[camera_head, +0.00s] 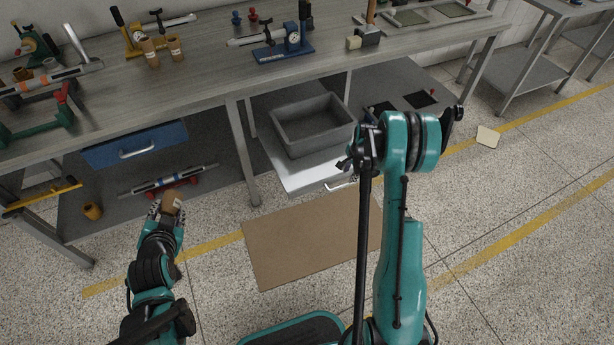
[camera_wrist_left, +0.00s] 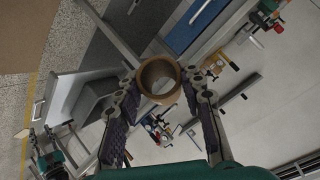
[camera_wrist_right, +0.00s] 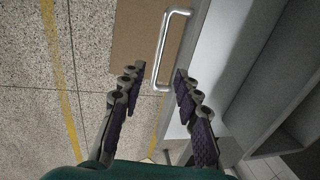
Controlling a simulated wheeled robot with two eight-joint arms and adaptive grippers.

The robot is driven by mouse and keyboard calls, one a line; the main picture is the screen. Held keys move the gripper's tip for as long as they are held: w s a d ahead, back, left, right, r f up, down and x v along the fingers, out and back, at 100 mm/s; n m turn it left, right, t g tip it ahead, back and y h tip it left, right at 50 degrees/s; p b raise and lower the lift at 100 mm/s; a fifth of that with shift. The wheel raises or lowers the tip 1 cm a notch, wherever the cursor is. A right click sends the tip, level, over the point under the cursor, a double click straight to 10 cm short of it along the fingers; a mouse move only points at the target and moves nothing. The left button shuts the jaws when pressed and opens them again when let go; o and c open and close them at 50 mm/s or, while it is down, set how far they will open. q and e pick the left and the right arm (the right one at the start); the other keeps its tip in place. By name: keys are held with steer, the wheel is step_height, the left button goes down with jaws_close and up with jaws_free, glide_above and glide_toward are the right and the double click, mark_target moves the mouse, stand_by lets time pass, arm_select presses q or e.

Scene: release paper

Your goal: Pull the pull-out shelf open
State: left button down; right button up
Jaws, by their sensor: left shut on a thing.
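The pull-out shelf (camera_head: 297,178) is a pale metal slab under the workbench, bearing a grey bin (camera_head: 318,143). Its front sticks out towards me. Its silver bar handle (camera_wrist_right: 168,50) shows in the right wrist view, and partly in the head view (camera_head: 341,184). My right gripper (camera_head: 352,168) is at the shelf's front right corner. In the right wrist view its fingers are apart, with the handle just beyond and between the tips; contact is not visible. My left gripper (camera_head: 168,210) is shut on a brown roll (camera_wrist_left: 159,80), held in front of the bench at the left.
The workbench (camera_head: 215,75) carries tools and clamps. A blue drawer (camera_head: 135,145) with a handle is under its left part. A bench leg (camera_head: 243,150) stands left of the shelf. A brown mat (camera_head: 310,238) lies on open floor in front of the shelf.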

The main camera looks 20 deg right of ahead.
steer(key=shift+s+r, duration=0.25)
steer(key=shift+r, duration=0.85)
steer(key=shift+s+r, duration=0.2)
steer(key=shift+r, duration=0.85)
